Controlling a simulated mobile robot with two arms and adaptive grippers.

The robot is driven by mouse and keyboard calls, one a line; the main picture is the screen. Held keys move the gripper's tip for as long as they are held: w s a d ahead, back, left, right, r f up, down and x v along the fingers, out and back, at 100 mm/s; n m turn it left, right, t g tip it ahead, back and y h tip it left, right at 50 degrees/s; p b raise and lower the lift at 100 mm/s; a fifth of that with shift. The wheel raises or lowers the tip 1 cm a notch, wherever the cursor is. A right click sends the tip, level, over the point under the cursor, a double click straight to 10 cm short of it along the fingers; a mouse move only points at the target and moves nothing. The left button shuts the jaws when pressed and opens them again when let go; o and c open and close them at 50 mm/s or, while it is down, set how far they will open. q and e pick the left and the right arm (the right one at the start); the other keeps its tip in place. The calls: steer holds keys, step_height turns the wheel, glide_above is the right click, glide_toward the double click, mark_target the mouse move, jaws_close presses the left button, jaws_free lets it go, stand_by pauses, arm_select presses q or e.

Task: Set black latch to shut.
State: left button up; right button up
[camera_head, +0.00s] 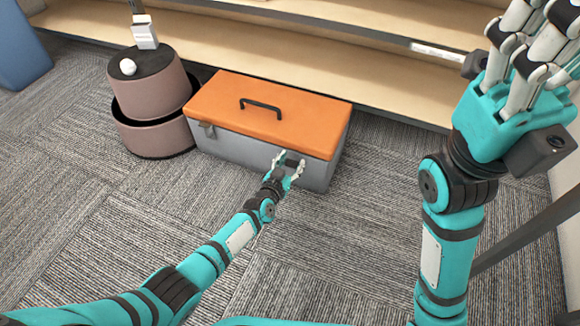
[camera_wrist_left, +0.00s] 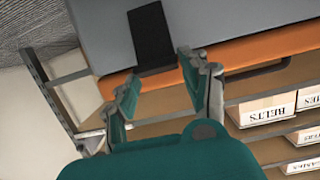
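A grey toolbox (camera_head: 235,147) with an orange lid (camera_head: 250,112) and a black handle stands on the carpet, its lid down. The black latch (camera_wrist_left: 150,36) lies over the grey front in the left wrist view, its end reaching the lid's edge. I cannot tell whether it is fastened. My left gripper (camera_head: 288,163) is at the right part of the toolbox front and partly hides the latch in the head view. Its fingers (camera_wrist_left: 158,88) are apart, one on each side of the latch end, with nothing held. My right gripper (camera_head: 540,15) is raised at the upper right, open and empty.
A grey latch (camera_head: 207,130) is on the toolbox's left front. Wooden shelves (camera_head: 330,75) are close behind. Carpet in front is clear.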

arm_select(q)
steer(key=shift+o, duration=1)
steer(key=shift+r, duration=0.1)
steer(key=shift+o, duration=0.5)
steer(key=shift+s+f, duration=0.1)
steer(key=shift+f, duration=0.15)
steer(key=shift+s, duration=0.1)
steer(key=shift+s+a, duration=0.1)
steer(key=shift+s, duration=0.45)
steer(key=v, duration=1)
steer(key=shift+s+a+r, duration=0.25)
steer(key=shift+r, duration=0.1)
